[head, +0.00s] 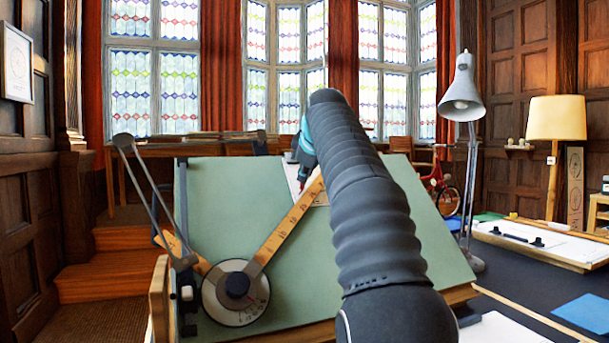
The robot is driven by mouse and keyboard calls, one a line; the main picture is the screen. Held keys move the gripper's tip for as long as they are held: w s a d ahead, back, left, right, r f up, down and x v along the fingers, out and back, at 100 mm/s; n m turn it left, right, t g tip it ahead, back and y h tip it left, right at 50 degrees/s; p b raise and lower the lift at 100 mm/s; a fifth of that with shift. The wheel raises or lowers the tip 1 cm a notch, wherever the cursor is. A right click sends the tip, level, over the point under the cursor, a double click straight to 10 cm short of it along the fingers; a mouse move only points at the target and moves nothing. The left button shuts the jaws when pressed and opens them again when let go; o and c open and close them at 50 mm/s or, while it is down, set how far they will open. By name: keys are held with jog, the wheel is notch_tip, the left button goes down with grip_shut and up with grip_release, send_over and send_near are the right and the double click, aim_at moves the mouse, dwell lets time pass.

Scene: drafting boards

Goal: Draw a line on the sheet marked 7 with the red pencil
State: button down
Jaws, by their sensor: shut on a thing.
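A slanted green drafting board (232,205) stands in front of me. A white sheet (291,172) lies on its upper middle. My arm covers much of that sheet, and I cannot read a number on it. My gripper (302,172) is at the sheet, small and partly hidden behind my arm. It is shut on a thin thing with a little red showing, which looks like the red pencil (301,185). I cannot tell whether the tip touches the paper, and I see no line.
A drafting machine with a wooden scale (290,222) and round dial head (236,292) lies across the board, the scale reaching close to my gripper. A grey lamp (464,105) stands right of the board. Another board with white paper (560,243) lies further right.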

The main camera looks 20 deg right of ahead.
jog(key=shift+w+d+r, duration=0.35)
jog(key=shift+w+d, duration=0.05)
jog(key=shift+d, duration=0.2)
jog(key=shift+w+d+r, duration=0.35)
jog(key=shift+w+d, duration=0.05)
jog(key=shift+d, duration=0.2)
dwell(1.4)
jog(key=shift+s+a, duration=0.1)
jog(key=shift+a, duration=0.05)
dwell(0.6)
jog(key=shift+s+a+f, duration=0.4)
jog(key=shift+a+f, duration=0.05)
jog(key=shift+a, duration=0.15)
jog(key=shift+s, duration=0.15)
